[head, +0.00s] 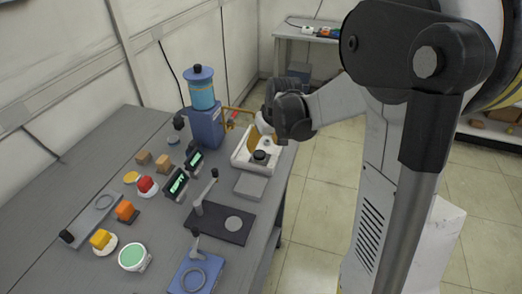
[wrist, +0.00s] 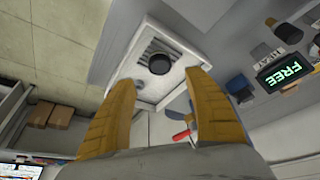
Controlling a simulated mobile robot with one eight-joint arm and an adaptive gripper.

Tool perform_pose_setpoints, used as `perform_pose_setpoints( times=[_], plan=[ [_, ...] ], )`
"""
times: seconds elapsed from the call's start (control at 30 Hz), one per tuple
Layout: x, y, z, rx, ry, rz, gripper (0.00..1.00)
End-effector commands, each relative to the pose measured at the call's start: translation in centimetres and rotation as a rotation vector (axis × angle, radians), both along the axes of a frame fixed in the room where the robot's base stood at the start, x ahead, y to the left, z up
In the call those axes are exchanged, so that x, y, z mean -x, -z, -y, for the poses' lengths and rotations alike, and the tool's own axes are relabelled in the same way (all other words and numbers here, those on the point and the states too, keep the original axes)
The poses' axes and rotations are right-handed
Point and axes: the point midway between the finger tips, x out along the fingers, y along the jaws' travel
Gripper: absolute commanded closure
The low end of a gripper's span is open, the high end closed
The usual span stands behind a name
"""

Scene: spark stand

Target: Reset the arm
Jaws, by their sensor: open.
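My gripper (head: 248,120) hangs above the far right part of the workbench (head: 85,160), close to a white tray (head: 240,160). In the wrist view its two yellow fingers (wrist: 160,78) are spread apart with nothing held between them. The white tray (wrist: 128,72) lies beyond the fingertips in that view, with a round black part (wrist: 159,63) in it. The black part also shows in the head view (head: 260,156). My arm reaches in from the right and hides part of the room.
A blue dispenser (head: 204,125) stands left of my gripper. A green-lit display (wrist: 287,71) reads "FREE". Red (head: 145,184), orange (head: 124,210) and yellow (head: 100,239) pieces sit on the bench's left. A grey plate (head: 250,186) lies before the tray.

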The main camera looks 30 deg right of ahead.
Motion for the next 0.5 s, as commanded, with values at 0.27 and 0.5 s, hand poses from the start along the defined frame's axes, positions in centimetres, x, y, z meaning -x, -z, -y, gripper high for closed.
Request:
perform_pose_setpoints(
  times=[0.27, 0.5],
  plan=[
    [1.3, -3.2, 0.0, 0.000, 0.000, 0.000, 0.38],
    [1.8, -3.9, -0.4, 0.001, -0.001, 0.005, 0.38]
  ],
)
